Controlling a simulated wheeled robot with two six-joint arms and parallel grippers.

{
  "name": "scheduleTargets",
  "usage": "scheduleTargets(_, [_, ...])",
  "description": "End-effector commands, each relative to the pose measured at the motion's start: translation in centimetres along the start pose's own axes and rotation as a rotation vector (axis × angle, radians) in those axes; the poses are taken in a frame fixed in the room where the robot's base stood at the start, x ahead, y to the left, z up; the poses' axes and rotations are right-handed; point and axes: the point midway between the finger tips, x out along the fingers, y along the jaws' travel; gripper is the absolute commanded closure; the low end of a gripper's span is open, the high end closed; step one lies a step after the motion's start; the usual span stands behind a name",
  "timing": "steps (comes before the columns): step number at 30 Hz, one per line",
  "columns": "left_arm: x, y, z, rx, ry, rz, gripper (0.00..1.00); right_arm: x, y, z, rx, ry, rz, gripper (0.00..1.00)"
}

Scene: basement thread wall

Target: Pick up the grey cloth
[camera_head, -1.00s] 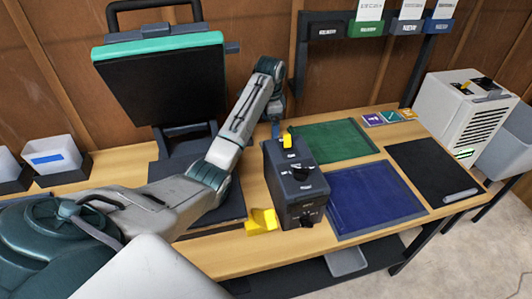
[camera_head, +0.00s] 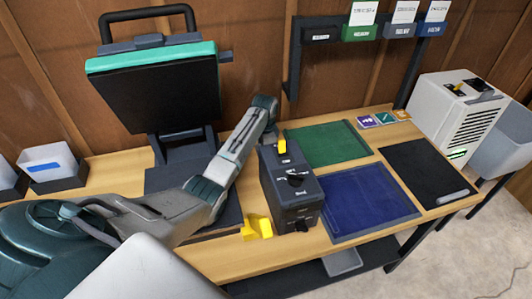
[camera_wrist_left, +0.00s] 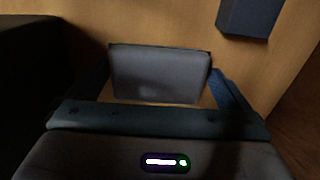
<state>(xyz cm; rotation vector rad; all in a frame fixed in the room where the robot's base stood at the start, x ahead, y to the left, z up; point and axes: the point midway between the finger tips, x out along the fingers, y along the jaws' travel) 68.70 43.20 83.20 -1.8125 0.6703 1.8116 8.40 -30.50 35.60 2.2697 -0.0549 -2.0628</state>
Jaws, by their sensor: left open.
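In the left wrist view a grey, flat, roughly rectangular piece that looks like the grey cloth (camera_wrist_left: 160,72) lies on the wooden surface. My left gripper (camera_wrist_left: 162,88) is open, with one finger on each side of it. I cannot tell whether the fingers touch it. In the head view my left arm reaches past the screen to behind the black control box (camera_head: 291,190). The fingers and the cloth are hidden there. My right gripper is in neither view.
The black screen (camera_head: 158,95) stands at the left. A green mat (camera_head: 327,143), a blue mat (camera_head: 368,200) and a black mat (camera_head: 428,172) lie right of the box. A yellow piece (camera_head: 256,228) sits at its front. A blue block (camera_wrist_left: 252,15) is near the gripper.

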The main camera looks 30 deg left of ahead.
Motion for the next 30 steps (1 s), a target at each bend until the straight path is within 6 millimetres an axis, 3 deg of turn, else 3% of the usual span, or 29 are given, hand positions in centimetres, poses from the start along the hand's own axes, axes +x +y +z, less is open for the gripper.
scheduleTargets(2, [0.0,0.0,0.0,0.0,0.0,0.0,0.0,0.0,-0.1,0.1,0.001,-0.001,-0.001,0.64])
scheduleTargets(7, [0.0,0.0,0.0,0.0,0.0,0.0,0.32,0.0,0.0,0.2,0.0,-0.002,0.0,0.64])
scheduleTargets(17, [-0.6,0.0,0.0,0.0,0.0,0.0,0.32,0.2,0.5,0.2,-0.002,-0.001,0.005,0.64])
scheduleTargets(30, [-8.4,-0.1,-0.1,0.0,0.002,-0.002,0.32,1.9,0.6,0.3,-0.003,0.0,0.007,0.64])
